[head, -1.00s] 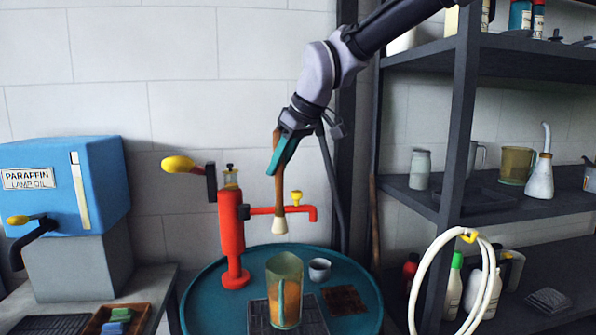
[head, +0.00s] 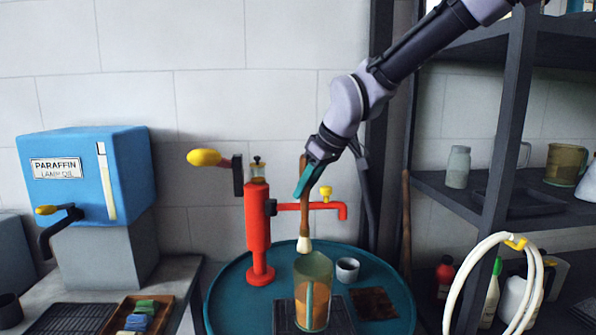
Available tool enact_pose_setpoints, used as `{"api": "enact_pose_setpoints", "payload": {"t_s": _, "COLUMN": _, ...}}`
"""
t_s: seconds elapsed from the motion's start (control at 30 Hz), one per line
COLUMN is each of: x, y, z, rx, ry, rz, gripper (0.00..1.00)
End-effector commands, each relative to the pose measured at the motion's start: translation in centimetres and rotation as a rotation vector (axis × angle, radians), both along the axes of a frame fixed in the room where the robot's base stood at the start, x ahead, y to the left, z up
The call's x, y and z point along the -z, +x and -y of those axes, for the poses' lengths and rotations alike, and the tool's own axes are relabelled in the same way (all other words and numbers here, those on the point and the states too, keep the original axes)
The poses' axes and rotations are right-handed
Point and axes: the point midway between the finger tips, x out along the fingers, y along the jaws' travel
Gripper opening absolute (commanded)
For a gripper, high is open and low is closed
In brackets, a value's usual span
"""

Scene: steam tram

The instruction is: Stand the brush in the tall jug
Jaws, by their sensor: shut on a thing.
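My gripper (head: 312,178) is shut on the brush (head: 305,215), a wooden-handled brush with pale bristles pointing down. The brush hangs nearly upright. In the picture its bristle end is just above the rim of the tall jug (head: 322,271); I cannot tell whether it is over the opening or behind it. The jug is a see-through yellowish vessel with amber contents or lower part and a handle toward me. It stands on a dark grid on the round teal table.
A red pump (head: 257,230) with a yellow-knobbed lever and spout stands left of the jug. A small grey cup (head: 347,269) and a brown mat (head: 372,303) are to its right. A shelf rack (head: 508,130) and white hose loop (head: 486,285) are at right.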

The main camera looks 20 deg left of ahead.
Motion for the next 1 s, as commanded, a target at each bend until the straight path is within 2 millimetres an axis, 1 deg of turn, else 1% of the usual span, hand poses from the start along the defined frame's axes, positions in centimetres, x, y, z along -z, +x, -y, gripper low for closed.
{"api": "enact_pose_setpoints", "payload": {"t_s": 0.4, "x": 4.0, "y": -0.1, "z": 0.3, "rx": 0.0, "ry": -0.012, "rz": -0.009, "gripper": 0.0}}
{"api": "enact_pose_setpoints", "payload": {"t_s": 0.8, "x": 7.2, "y": -0.2, "z": 0.3, "rx": 0.0, "ry": -0.013, "rz": -0.01, "gripper": 0.0}}
{"api": "enact_pose_setpoints", "payload": {"t_s": 1.0, "x": 8.5, "y": -0.2, "z": 0.3, "rx": 0.001, "ry": -0.013, "rz": -0.01, "gripper": 0.0}}
